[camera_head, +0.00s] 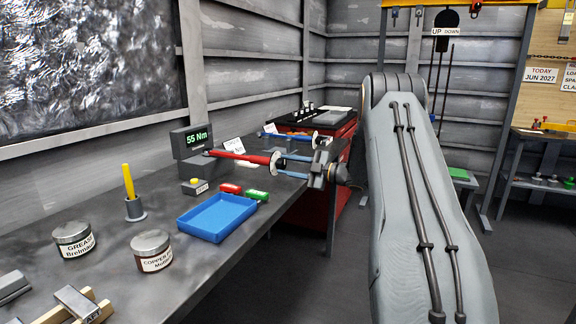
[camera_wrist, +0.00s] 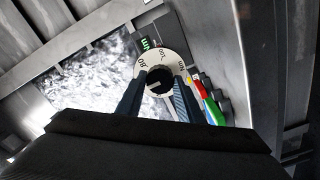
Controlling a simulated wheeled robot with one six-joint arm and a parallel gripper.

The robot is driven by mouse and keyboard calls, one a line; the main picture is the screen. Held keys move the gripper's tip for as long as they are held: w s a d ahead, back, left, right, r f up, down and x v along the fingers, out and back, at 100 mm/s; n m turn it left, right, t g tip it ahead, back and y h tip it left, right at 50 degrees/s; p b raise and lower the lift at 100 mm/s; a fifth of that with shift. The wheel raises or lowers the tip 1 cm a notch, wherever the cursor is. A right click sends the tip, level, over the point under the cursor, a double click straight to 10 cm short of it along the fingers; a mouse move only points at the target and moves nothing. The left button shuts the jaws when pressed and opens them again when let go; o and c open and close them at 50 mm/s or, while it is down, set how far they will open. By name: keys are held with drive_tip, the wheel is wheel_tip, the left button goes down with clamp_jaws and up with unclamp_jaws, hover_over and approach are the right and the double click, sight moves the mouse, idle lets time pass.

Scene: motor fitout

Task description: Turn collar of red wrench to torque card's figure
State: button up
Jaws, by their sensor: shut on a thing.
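The red wrench (camera_head: 238,155) lies level near the back of the grey bench, its far end at a tester whose display (camera_head: 197,138) reads 55 Nm in green. Its white disc-shaped collar (camera_head: 275,161) faces my gripper (camera_head: 282,164). In the wrist view the collar (camera_wrist: 163,56) is a pale ring with black figures, partly cut off by the fingers, around a dark centre. My gripper (camera_wrist: 160,80) is shut on the collar end, one finger on each side.
A blue wrench (camera_head: 290,136) lies farther back beside another card (camera_head: 270,129). Jars (camera_head: 151,250) stand nearer. A red cabinet (camera_head: 330,150) is beyond.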

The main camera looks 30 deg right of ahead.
drive_tip(key=m+p, duration=0.1)
drive_tip(key=m, duration=0.5)
drive_tip(key=shift+p, duration=0.3)
drive_tip(key=m+p, duration=0.1)
drive_tip(key=m, duration=0.4)
drive_tip(key=shift+m, duration=0.4)
drive_tip(key=o, duration=1.1)
drive_tip(key=shift+c, duration=0.2)
drive_tip(key=shift+d, duration=0.1)
drive_tip(key=b+v, duration=0.1)
drive_tip(key=v, duration=0.6)
drive_tip(key=shift+s+d, duration=0.2)
drive_tip(key=shift+s, duration=0.1)
